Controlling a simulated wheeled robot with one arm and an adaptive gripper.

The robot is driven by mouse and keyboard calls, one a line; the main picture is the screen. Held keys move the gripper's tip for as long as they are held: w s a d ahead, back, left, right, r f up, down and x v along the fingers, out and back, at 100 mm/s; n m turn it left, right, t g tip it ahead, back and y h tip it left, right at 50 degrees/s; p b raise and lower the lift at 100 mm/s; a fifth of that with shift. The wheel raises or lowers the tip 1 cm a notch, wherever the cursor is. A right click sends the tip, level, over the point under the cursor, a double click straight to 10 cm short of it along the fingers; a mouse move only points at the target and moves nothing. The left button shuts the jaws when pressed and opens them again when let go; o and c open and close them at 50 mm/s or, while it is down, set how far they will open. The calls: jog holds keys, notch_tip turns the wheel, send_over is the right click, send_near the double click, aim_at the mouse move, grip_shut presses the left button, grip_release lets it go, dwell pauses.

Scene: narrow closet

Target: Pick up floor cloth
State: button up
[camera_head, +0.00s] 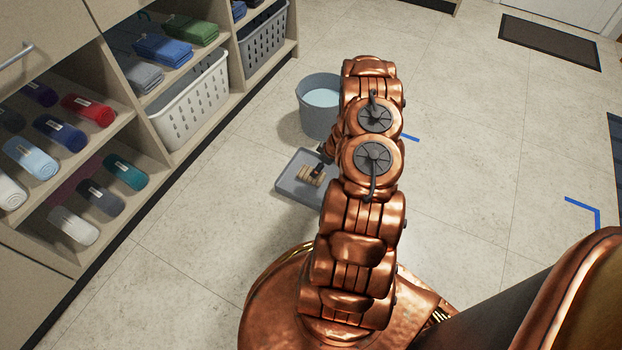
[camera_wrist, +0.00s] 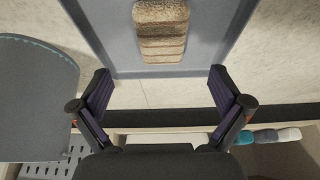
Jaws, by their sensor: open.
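The floor cloth is a tan, ribbed, folded cloth (camera_head: 311,176) lying in a shallow grey tray (camera_head: 291,188) on the floor. In the wrist view, the cloth (camera_wrist: 160,32) is at the top centre, with the tray (camera_wrist: 112,40) around it. My gripper (camera_wrist: 160,82) is open and empty, its two dark fingers spread wide. The cloth appears above and beyond the fingertips in that view, not between them. In the head view, my copper arm hides the tray's right part and most of my gripper (camera_head: 321,166).
A grey bucket (camera_head: 315,118) with light blue contents stands just behind the tray. Shelves on the left hold rolled towels (camera_head: 88,110), folded towels (camera_head: 163,50) and a white basket (camera_head: 192,105). Open floor (camera_head: 470,170) lies to the right, with a dark mat (camera_head: 550,41) farther back.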

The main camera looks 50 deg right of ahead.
aim_at(303, 174)
jog(key=shift+b+x, duration=1.65)
jog(key=shift+x, duration=2.1)
jog(key=shift+a, duration=0.15)
jog(key=shift+c, duration=0.3)
jog(key=c, duration=1.2)
